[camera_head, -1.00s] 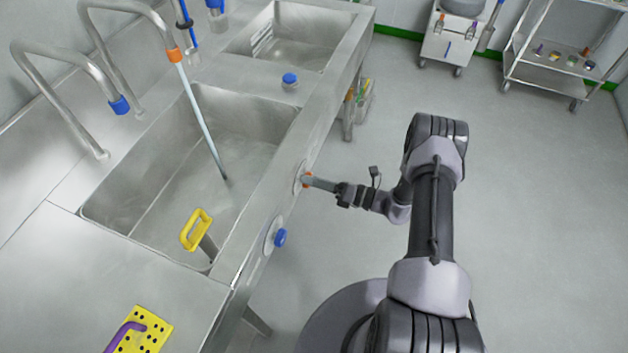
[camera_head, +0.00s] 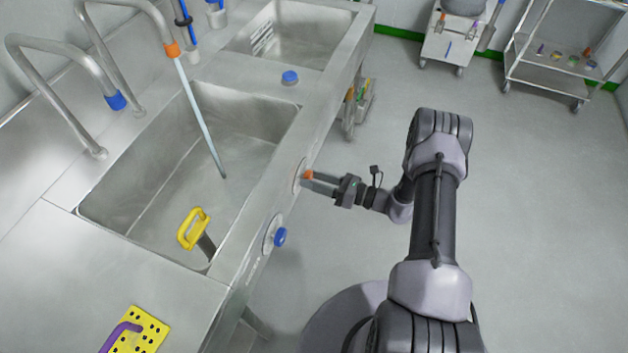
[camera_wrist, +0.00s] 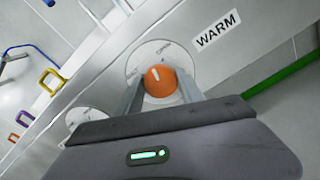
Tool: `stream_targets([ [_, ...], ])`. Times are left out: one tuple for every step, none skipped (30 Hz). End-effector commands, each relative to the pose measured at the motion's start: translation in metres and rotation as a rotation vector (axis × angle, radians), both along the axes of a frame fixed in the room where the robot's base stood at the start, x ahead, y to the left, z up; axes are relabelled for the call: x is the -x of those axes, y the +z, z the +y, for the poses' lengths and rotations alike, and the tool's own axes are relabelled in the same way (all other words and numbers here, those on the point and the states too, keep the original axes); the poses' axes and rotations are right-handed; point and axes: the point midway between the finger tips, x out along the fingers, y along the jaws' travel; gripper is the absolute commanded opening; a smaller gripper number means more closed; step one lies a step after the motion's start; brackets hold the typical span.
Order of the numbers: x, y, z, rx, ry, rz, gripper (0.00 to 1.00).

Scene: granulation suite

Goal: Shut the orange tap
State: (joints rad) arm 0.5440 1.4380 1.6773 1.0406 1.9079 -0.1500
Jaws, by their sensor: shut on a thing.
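The orange tap knob (camera_head: 308,174) sits on a round plate on the sink's front panel. In the wrist view the orange knob (camera_wrist: 160,80) shows a white mark pointing up, slightly left, beside a "WARM" label (camera_wrist: 217,32). My gripper (camera_head: 312,181) is shut on the knob, with one finger on each side of it; the gripper (camera_wrist: 161,92) shows the same grip in the wrist view. The spout with the orange collar (camera_head: 172,50) pours a thin stream of water (camera_head: 201,120) into the near basin (camera_head: 150,190).
A blue tap knob (camera_head: 280,237) is nearer on the same panel. A blue-collared spout (camera_head: 115,99) shows no stream. A yellow-handled tool (camera_head: 194,228) leans in the basin. A yellow perforated board (camera_head: 150,335) lies on the counter. The floor to the right is open, with a trolley (camera_head: 550,70) behind.

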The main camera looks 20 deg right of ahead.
Motion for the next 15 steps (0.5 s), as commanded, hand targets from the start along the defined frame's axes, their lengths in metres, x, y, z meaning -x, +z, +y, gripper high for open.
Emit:
stream_targets([
  [0.0002,-0.0013,0.0000,0.023,0.000,-0.032,0.04],
  [0.0002,-0.0013,0.0000,0.040,0.000,-0.055,0.04],
  [0.0003,-0.0012,0.0001,0.062,0.000,-0.085,0.04],
  [0.0004,-0.0013,0.0001,0.079,0.000,-0.108,0.04],
  [0.0004,-0.0013,0.0001,0.095,0.000,-0.131,0.04],
  [0.0004,-0.0013,0.0001,0.118,0.000,-0.162,0.04],
  [0.0004,-0.0014,0.0002,0.135,0.000,-0.185,0.04],
  [0.0005,-0.0014,0.0002,0.151,0.000,-0.208,0.04],
  [0.0006,-0.0014,0.0003,0.173,0.000,-0.239,0.04],
  [0.0006,-0.0014,0.0003,0.190,0.000,-0.261,0.04],
  [0.0007,-0.0013,0.0003,0.207,0.000,-0.285,0.04],
  [0.0008,-0.0013,0.0003,0.229,0.000,-0.316,0.04],
  [0.0009,-0.0012,0.0004,0.246,0.000,-0.338,0.04],
  [0.0009,-0.0012,0.0004,0.263,0.000,-0.362,0.04],
  [0.0009,-0.0012,0.0005,0.285,0.000,-0.392,0.04],
])
